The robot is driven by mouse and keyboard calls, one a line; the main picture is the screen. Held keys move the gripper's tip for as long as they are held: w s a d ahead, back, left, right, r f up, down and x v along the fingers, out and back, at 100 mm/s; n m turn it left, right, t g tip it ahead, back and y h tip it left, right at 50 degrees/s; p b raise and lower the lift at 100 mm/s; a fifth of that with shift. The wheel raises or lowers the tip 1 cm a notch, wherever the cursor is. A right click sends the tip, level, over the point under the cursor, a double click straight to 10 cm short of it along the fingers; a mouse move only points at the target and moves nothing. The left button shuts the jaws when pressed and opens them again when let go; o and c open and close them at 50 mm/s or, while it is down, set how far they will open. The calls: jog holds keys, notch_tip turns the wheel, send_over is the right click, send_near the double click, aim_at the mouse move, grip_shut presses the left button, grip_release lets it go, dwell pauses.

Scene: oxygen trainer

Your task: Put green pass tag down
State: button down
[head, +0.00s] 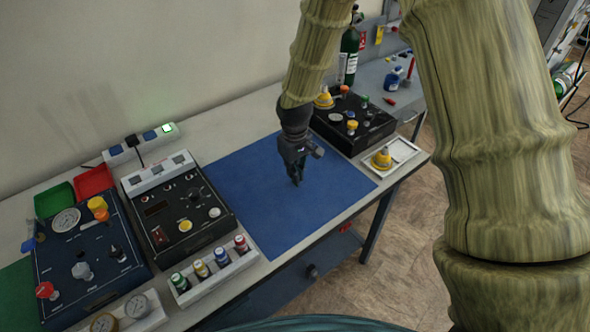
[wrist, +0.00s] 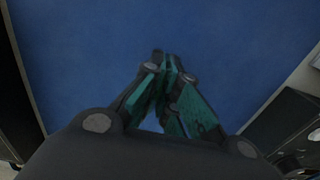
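My gripper (head: 297,182) points down over the blue mat (head: 245,205), near its middle; I cannot tell how high above the mat it is. In the wrist view its fingers (wrist: 165,58) come together at the tips, with teal-green faces along both of them. No green pass tag can be made out between the fingertips, and none shows on the mat. A tag thin enough to be hidden by the fingers cannot be ruled out.
A green tray (head: 54,201) and a red tray (head: 93,181) sit at the back left. Black panels (head: 178,215) (head: 352,122) flank the mat. A bottle rack (head: 213,279) stands front left, and a white tray (head: 404,151) with a yellow piece right. The mat is clear.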

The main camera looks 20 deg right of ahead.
jog(key=shift+f, duration=0.1)
jog(key=c, duration=1.6)
grip_release()
jog(key=shift+c, duration=0.2)
notch_tip(320, 180, up, 12)
jog(key=b, duration=0.3)
